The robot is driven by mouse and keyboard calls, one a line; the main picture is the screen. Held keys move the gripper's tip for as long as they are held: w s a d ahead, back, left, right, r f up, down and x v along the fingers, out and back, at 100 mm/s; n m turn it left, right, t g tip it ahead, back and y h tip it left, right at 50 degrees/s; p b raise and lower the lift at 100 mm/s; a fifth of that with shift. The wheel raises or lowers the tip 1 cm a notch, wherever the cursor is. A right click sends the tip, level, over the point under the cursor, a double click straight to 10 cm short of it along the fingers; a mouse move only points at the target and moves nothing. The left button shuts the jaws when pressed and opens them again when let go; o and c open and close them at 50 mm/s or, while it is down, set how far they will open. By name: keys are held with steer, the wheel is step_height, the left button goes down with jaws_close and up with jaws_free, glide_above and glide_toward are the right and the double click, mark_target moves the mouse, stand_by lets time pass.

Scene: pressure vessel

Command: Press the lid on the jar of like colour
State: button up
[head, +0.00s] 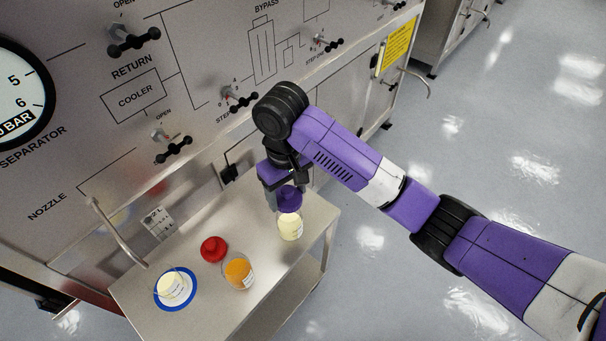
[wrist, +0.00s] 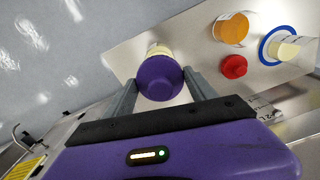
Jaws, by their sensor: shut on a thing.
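My gripper (head: 286,187) is shut on a purple lid (head: 290,199), which also shows between the fingers in the wrist view (wrist: 160,79). A clear jar with pale cream contents (head: 289,228) stands upright right under the lid. In the wrist view the lid hides most of that jar (wrist: 158,50). I cannot tell whether lid and jar touch. A jar with orange contents (head: 238,273) stands open to the left. Another cream-filled vessel (head: 170,288) stands on a blue-rimmed white disc (head: 176,304). No jar in view looks purple.
A red lid (head: 213,249) lies on the metal table (head: 208,304), behind the orange jar. The panel wall with handles (head: 172,150) rises behind the table. A curved metal handle (head: 118,234) juts over its left end. The table's right edge is close to the jar under my gripper.

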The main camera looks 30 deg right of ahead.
steer(key=shift+a+f, duration=0.1)
steer(key=shift+f, duration=0.1)
steer(key=shift+d+f+b, duration=0.2)
steer(key=shift+f+b, duration=0.15)
steer(key=shift+b, duration=0.2)
step_height(320, 180, down, 3)
steer(key=b, duration=0.3)
steer(key=shift+f+b, duration=0.2)
steer(key=shift+b, duration=0.1)
steer(key=shift+a+f+b, duration=0.1)
steer(key=shift+f+b, duration=0.2)
steer(key=shift+f, duration=0.7)
steer(key=shift+p, duration=0.75)
steer(key=shift+f+p, duration=0.15)
steer(key=shift+p, duration=0.5)
stand_by(1.4)
steer(key=o, duration=1.4)
steer(key=shift+c, duration=0.2)
